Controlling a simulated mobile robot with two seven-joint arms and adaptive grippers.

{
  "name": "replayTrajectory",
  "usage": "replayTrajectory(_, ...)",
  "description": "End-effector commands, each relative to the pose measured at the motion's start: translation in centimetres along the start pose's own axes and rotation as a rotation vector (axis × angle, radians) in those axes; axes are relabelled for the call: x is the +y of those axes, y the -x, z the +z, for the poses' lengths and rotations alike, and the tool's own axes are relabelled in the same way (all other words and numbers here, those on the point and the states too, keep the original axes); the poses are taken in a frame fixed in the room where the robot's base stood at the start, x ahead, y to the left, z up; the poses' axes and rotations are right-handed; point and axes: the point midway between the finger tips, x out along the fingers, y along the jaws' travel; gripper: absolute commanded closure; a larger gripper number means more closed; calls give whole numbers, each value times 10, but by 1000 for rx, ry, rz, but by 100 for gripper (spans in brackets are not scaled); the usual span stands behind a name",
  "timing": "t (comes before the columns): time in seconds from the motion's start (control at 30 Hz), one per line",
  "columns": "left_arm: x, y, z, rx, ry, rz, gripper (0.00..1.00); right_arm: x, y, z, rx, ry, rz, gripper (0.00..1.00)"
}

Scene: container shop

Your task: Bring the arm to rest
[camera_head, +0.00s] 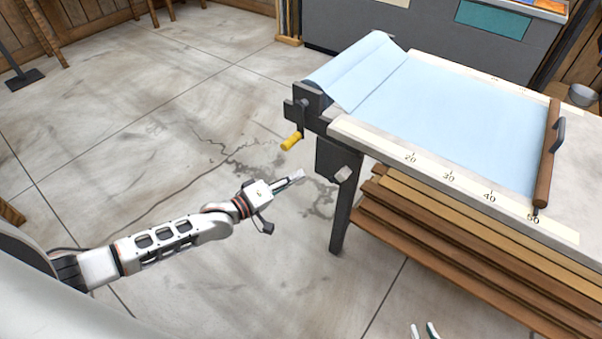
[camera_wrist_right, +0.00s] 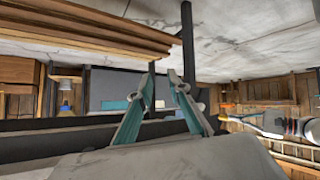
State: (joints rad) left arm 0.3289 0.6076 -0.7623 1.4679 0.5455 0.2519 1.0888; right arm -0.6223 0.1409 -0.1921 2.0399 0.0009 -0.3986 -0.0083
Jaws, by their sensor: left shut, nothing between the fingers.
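My left arm (camera_head: 170,243) reaches in from the left in the head view, over the bare floor. My left gripper (camera_head: 293,179) is shut with nothing between its fingers, to the left of the table leg and below the yellow crank handle. My right gripper (camera_head: 423,331) shows only as two fingertips at the bottom edge of the head view, in front of the wooden boards. In the right wrist view my right gripper (camera_wrist_right: 161,75) has its fingertips apart, with nothing seen between them.
A work table (camera_head: 455,182) carries a light blue sheet (camera_head: 445,115) and a wooden bar (camera_head: 548,155). A yellow crank handle (camera_head: 291,141) sticks out at its left corner. Wooden boards (camera_head: 440,225) are stacked under it. The floor (camera_head: 110,150) at left is largely clear.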

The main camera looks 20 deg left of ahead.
Motion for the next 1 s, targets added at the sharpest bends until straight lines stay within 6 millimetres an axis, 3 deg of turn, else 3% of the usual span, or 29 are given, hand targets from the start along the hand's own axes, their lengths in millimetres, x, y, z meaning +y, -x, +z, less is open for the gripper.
replayTrajectory(0.53,1,2,7,-5,-14,-3,100,0,0,-2,1,2,-1,82)
replayTrajectory(0.67,7,14,41,-25,-98,-21,100,2,3,-12,13,1,1,82)
replayTrajectory(0.77,14,32,78,-45,-221,-50,100,4,5,-23,26,-4,2,82)
replayTrajectory(0.9,18,66,121,-70,-427,-119,100,3,9,-30,31,-13,-3,82)
replayTrajectory(1.0,16,96,142,-92,-579,-188,100,-1,13,-28,21,-19,-10,82)
